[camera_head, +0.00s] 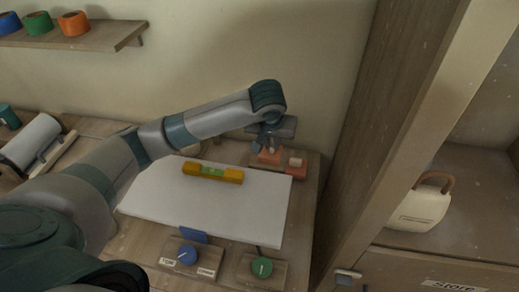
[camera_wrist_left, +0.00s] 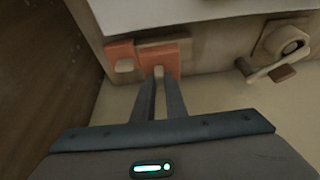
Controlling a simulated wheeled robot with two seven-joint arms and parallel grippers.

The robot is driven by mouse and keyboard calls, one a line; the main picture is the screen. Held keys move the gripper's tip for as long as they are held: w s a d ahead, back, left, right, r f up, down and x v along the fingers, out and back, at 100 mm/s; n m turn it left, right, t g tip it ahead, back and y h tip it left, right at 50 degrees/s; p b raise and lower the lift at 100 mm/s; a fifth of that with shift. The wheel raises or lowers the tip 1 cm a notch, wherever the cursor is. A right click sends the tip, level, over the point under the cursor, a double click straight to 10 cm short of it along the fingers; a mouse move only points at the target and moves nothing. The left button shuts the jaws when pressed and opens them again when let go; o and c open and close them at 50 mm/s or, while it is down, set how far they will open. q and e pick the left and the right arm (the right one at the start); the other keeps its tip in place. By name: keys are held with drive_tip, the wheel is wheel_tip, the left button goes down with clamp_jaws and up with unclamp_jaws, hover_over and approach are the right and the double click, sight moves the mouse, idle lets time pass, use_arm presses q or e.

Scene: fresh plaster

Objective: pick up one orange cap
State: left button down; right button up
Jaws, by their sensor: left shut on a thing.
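Two orange caps, each with a pale knob, are at the far right corner of the bench. One cap (camera_head: 296,172) sits on a wooden block; it also shows in the left wrist view (camera_wrist_left: 121,49). My left gripper (camera_head: 268,146) reaches down over the other cap (camera_head: 268,158). In the left wrist view my left gripper (camera_wrist_left: 159,82) has its fingers closed on the pale knob of that orange cap (camera_wrist_left: 160,56). I cannot tell whether this cap is clear of its block. My right gripper is not in view.
A white board (camera_head: 245,210) carries a yellow level (camera_head: 213,173). Blue (camera_head: 187,255) and green (camera_head: 262,267) knobs stand on wooden blocks in front. A wooden cabinet side (camera_head: 380,110) rises close on the right. A shelf (camera_head: 100,37) with tape rolls hangs upper left.

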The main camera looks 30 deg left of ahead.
use_arm(q)
drive_tip(key=d+r+b, duration=0.1)
drive_tip(key=d+r, duration=0.3)
drive_tip(key=d, duration=0.2)
drive_tip(key=shift+d, duration=0.35)
